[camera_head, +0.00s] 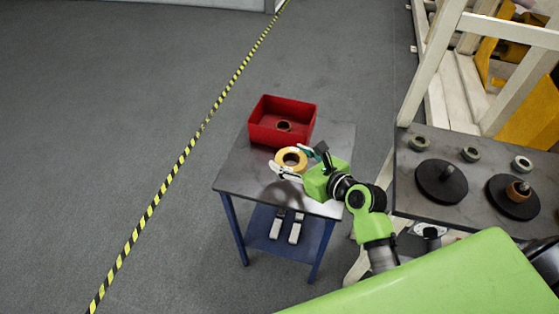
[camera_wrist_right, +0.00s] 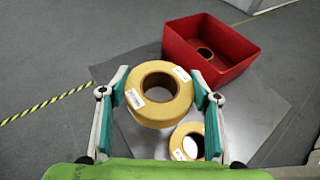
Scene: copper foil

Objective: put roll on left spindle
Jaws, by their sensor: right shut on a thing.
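My right gripper (camera_head: 290,162) is shut on a yellow roll (camera_head: 281,158) above the small table. The right wrist view shows this roll (camera_wrist_right: 141,112) between the two fingers, its hole facing the camera. A second yellow roll (camera_wrist_right: 177,153) shows just below it, apparently on the tabletop. The left spindle (camera_head: 433,188) is a black disc with a short centre peg and nothing on it. The right spindle (camera_head: 500,202) is a similar disc with a small brown-orange ring around its centre. The spindles are right of my right gripper, some distance away. My left gripper is not in view.
A red bin (camera_head: 268,135) with a roll inside stands at the back of the small table (camera_head: 237,172). The spindle bench (camera_head: 408,203) also bears several small grey rings behind the discs. A white frame (camera_head: 430,65) stands behind it. Open floor separates table and bench.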

